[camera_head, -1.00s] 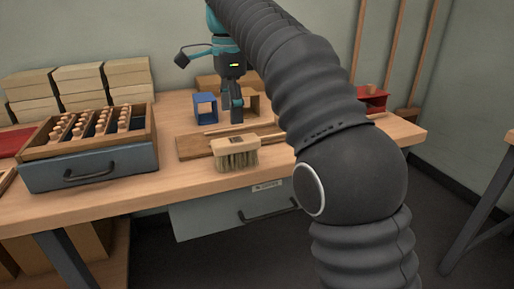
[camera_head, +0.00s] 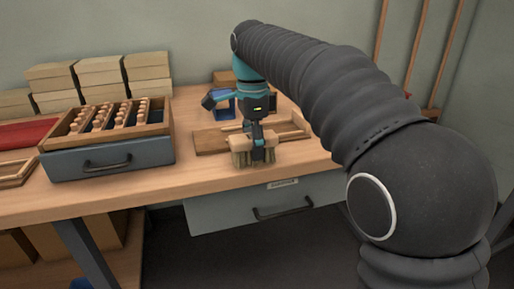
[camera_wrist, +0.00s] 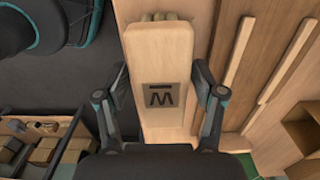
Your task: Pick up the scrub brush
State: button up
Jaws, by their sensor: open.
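The scrub brush is a pale wooden block with tan bristles, standing bristles down near the front edge of the workbench. In the head view the brush (camera_head: 240,152) is partly covered by my gripper (camera_head: 258,152), which is lowered over it. In the wrist view the brush's wooden top (camera_wrist: 158,65), with a dark square mark, lies between the two fingers of my gripper (camera_wrist: 160,100). The fingers are open, one on each side of the block, with a small gap visible at least on the left. The bristles are mostly hidden in the wrist view.
A wooden tray (camera_head: 210,140) with thin strips lies just behind the brush. A grey drawer box (camera_head: 108,158) holding a rack of pegs stands at left. Cream boxes (camera_head: 150,68) are stacked at the back. A blue holder (camera_head: 222,104) stands behind my gripper.

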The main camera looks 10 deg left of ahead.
jog(key=shift+a+f+b, duration=0.1)
jog(key=shift+f+b, duration=0.25)
jog(key=shift+f, duration=0.6)
jog(key=c, duration=1.2)
jog(key=shift+r, duration=0.2)
jog(key=shift+r+p, duration=0.3)
jog(key=shift+r, duration=0.3)
notch_tip(320, 180, up, 3)
jog(key=shift+w+r+p, duration=0.1)
jog(key=shift+p, duration=0.3)
jog(key=w+d+r, duration=0.2)
jog(key=d+r, duration=0.4)
jog(key=d, duration=0.5)
jog(key=shift+w+d+r, duration=0.15)
jog(key=shift+w+d, duration=0.05)
jog(key=shift+d, duration=0.05)
